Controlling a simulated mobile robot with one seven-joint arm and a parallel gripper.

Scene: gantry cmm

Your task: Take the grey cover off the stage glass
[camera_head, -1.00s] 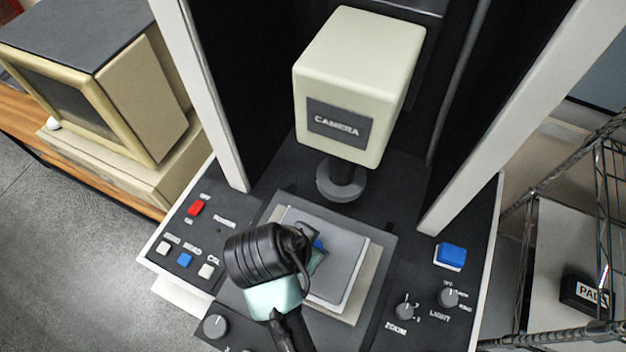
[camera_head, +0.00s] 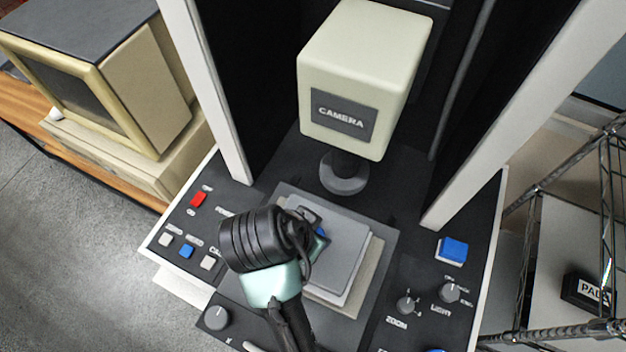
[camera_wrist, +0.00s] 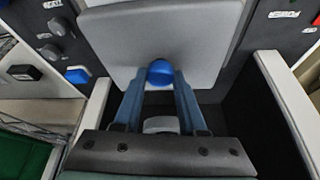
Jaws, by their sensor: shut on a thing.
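The grey cover (camera_head: 345,250) is a flat square plate with a paler edge, over the stage below the camera head. A blue knob (camera_wrist: 160,72) stands on it; only a bit of blue shows in the head view. My gripper (camera_wrist: 160,78) is shut on the knob, with a finger on each side. In the head view my gripper (camera_head: 318,238) is over the left part of the cover, and my wrist hides that side. A beige stage border (camera_head: 377,265) shows to the right. I see no stage glass. I cannot tell whether the cover is clear of the stage.
The cream camera head (camera_head: 362,75) and its dark round lens (camera_head: 344,172) hang close behind the cover. White uprights (camera_head: 212,100) stand on both sides. Buttons and knobs flank the stage, with a blue button (camera_head: 452,250) at right. A wire rack (camera_head: 570,230) is at far right.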

